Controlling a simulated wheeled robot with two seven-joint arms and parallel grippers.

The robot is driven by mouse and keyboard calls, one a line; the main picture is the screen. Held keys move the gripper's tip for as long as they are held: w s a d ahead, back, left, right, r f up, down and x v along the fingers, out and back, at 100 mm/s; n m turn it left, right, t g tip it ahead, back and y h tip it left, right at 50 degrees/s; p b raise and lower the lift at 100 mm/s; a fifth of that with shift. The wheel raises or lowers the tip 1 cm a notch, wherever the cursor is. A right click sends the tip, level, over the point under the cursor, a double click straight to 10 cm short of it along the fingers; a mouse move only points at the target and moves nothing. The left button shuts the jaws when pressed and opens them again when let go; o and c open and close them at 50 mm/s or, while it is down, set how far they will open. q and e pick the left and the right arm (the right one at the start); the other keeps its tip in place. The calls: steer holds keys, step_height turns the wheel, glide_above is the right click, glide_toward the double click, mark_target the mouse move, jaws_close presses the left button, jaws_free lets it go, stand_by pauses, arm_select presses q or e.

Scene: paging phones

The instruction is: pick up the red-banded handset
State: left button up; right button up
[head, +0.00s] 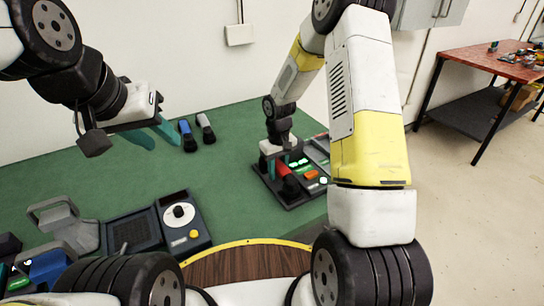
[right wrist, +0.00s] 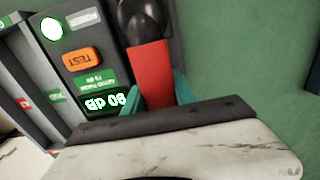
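The red-banded handset (head: 284,171) lies on a dark test unit (head: 302,194) on the right part of the green table. In the right wrist view its red band (right wrist: 151,72) is near the centre, with a black rounded end beyond it. My right gripper (head: 284,160) is down over the handset. In the right wrist view its teal fingers (right wrist: 157,92) flank the band on both sides. I see no clear gap, but cannot tell whether they grip it. My left gripper (head: 153,134) is open and empty, above the table's back left.
A blue-banded handset (head: 186,135) and a pale-banded handset (head: 206,128) lie at the back of the green table (head: 120,180). A dial unit (head: 182,222) and a grey cradle (head: 62,220) stand front left. The test unit has an orange TEST button (right wrist: 82,59) and a lit display (right wrist: 104,103).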

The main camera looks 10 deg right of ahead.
jaws_close()
steer(key=shift+r, duration=0.1)
